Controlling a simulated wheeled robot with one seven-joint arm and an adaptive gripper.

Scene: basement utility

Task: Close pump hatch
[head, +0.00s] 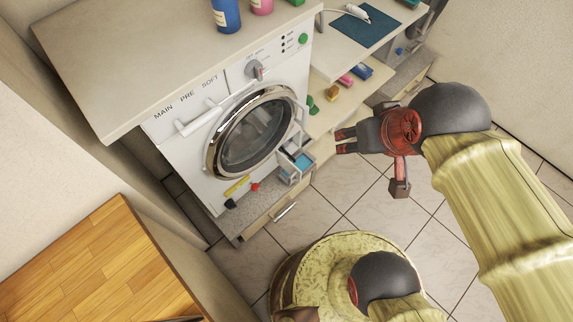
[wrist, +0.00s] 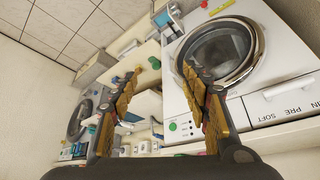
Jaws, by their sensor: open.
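The white washing machine (head: 180,135) stands on the left in the head view, its round glass door (head: 255,133) shut. A small grey-white open frame with blue inside (head: 297,163) juts from its lower right front; it appears to be the pump hatch. In the wrist view it seems to show at the top (wrist: 168,20), beside the machine front (wrist: 178,110), partly cut off. My gripper (head: 341,141) is open and empty, to the right of the hatch and apart from it. Its two fingers also show in the wrist view (wrist: 157,85).
A yellow item (head: 237,187) and a red one (head: 255,187) lie low before the machine. The counter (head: 160,45) above holds bottles (head: 226,15). A shelf on the right carries coloured small items (head: 333,93). Tiled floor (head: 340,200) is clear below my gripper.

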